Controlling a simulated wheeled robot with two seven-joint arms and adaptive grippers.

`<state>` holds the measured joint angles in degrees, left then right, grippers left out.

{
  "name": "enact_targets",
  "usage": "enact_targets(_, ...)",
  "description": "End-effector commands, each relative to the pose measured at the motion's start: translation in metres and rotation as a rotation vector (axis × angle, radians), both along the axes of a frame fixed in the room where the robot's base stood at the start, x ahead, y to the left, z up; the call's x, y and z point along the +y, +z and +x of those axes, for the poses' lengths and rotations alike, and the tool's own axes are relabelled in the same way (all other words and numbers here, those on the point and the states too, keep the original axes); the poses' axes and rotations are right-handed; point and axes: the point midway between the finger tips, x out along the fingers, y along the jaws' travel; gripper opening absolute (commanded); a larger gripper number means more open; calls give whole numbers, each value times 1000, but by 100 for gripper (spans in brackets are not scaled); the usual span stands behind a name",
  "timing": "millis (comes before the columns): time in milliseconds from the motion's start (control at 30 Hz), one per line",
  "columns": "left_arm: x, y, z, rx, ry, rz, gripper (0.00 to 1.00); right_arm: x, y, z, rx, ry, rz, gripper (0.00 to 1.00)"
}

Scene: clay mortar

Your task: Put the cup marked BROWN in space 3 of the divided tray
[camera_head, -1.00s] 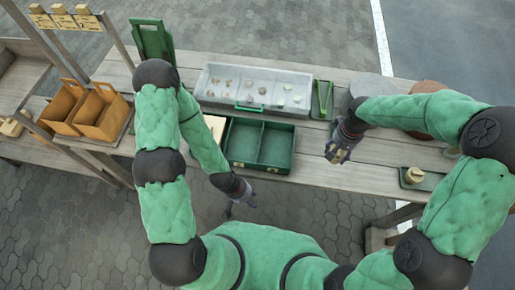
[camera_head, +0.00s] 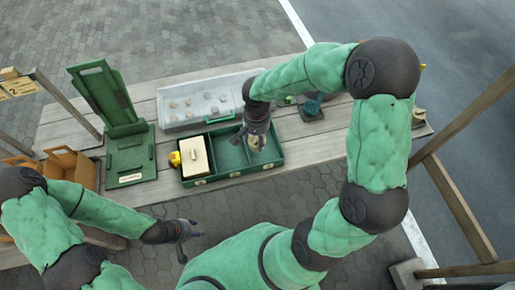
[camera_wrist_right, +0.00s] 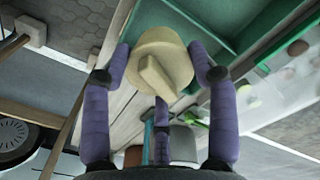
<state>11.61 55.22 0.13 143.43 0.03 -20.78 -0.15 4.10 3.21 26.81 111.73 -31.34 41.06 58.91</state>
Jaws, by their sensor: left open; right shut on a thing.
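My right gripper (camera_head: 256,140) is over the right-hand compartment of the green divided tray (camera_head: 278,166). It is shut on a cream cup (camera_head: 257,150). In the right wrist view the cup (camera_wrist_right: 160,62) sits between the purple fingers, showing a round face with a raised bar. No marking on it is readable. I cannot tell whether it touches the tray floor. My left gripper (camera_head: 184,238) is open and empty, in front of the table.
A grey tray (camera_head: 180,125) with several small pieces lies behind the green tray. A green stand (camera_head: 125,160) and a yellow item (camera_head: 175,158) are to the left. Brown boxes (camera_head: 68,165) stand farther left. Bare table (camera_head: 320,150) lies right of the tray.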

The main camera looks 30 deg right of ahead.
Motion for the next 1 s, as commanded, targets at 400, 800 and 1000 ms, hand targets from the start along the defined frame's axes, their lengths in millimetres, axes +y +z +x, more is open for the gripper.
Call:
enact_targets(400, 0, -9, 0, 0, 0, 0, 42, -47, 12, -72, -2, -860, 0, 26)
enact_targets(800, 0, -14, 0, 0, 0, 0, 42, -54, 6, -81, 0, -1134, 0, 26)
enact_targets(1000, 0, -23, 0, 0, 0, 0, 42, -50, -12, -45, 1, -1130, -1, 26)
